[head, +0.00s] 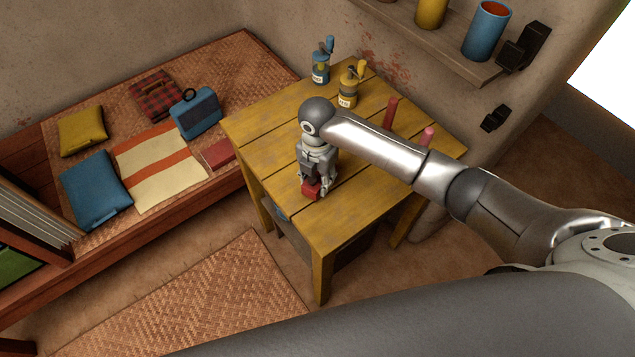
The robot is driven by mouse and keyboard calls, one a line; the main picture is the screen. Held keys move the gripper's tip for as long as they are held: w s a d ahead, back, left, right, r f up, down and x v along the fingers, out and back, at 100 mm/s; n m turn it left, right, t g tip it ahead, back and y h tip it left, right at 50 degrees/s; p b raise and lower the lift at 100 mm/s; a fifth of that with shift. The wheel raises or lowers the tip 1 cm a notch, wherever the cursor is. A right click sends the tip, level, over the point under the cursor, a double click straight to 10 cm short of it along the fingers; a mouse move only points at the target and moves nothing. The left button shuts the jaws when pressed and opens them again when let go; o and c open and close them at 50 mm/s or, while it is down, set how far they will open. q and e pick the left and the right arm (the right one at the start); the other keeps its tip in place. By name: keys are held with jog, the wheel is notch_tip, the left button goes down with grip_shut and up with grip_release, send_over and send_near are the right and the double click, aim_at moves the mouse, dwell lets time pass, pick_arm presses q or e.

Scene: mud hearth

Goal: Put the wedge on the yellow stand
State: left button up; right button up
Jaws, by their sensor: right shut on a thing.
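The yellow stand is a slatted wooden table (352,226) in the middle of the head view. My right gripper (312,187) points down over its front left part, shut on a small red block, which I take to be the wedge (310,192). The gripper hides much of the wedge, so its full shape does not show. The wedge is at or just above the table top; I cannot tell whether it touches. My left gripper is not in view.
A bed (240,65) with cushions and bags is at left. A shelf (440,45) hangs above. The table's front is clear.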

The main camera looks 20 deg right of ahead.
aim_at(318, 185)
notch_tip(318, 185, down, 3)
jog(key=shift+r, duration=0.1)
jog(key=shift+f, duration=0.2)
jog(key=o, duration=1)
jog(key=shift+o, duration=0.2)
jog(key=shift+r, duration=0.15)
notch_tip(318, 185, up, 12)
jog(key=shift+r+b, duration=0.1)
jog(key=shift+b, duration=0.6)
